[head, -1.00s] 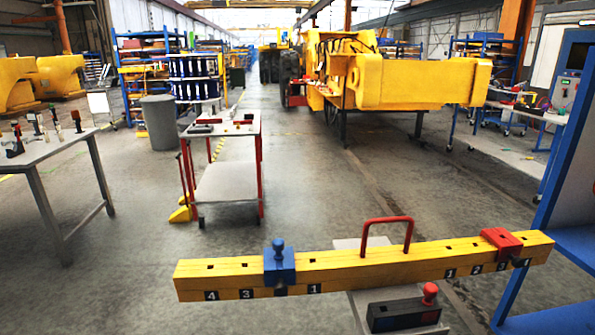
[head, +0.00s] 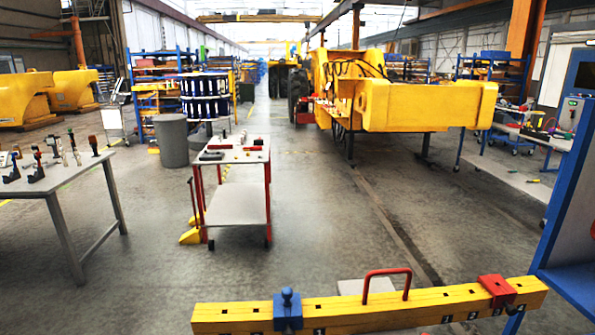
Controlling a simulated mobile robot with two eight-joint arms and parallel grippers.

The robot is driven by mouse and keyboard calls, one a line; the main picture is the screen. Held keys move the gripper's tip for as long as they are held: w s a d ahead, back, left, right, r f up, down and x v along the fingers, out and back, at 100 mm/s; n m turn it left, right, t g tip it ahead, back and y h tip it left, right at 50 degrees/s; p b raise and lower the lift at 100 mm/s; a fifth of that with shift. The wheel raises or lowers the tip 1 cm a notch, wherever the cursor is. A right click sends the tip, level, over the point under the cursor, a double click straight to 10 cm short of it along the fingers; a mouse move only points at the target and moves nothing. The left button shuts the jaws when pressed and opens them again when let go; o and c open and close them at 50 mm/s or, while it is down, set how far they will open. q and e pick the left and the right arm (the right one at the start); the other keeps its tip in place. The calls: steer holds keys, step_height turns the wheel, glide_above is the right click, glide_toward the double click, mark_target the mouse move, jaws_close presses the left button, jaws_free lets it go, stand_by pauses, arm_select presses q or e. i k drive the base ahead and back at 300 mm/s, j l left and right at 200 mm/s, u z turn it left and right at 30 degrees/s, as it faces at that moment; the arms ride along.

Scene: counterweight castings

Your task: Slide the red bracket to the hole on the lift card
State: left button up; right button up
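The red bracket (head: 496,286) sits around the yellow beam (head: 390,306) near its right end, with small number labels on the beam's front face below and beside it. The blue bracket (head: 288,311), with a blue knob on top, sits around the beam toward its left end. A red handle (head: 387,272) arches over the middle. Several dark square holes show along the beam's top. The beam's lower left part is cut off by the picture's bottom edge. No lift card can be made out. Neither of my grippers is in view.
A blue frame (head: 567,215) stands close to the beam's right end. A red-legged cart (head: 236,196) stands ahead on the left, a grey table (head: 62,180) with small tools at far left. The middle floor (head: 320,215) is clear. A yellow machine (head: 425,105) stands beyond.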

mark_target(504, 295)
steer(key=z, duration=1.5)
steer(key=i+j+u, duration=0.1)
steer(key=i+u, duration=0.3)
steer(key=i, duration=0.15)
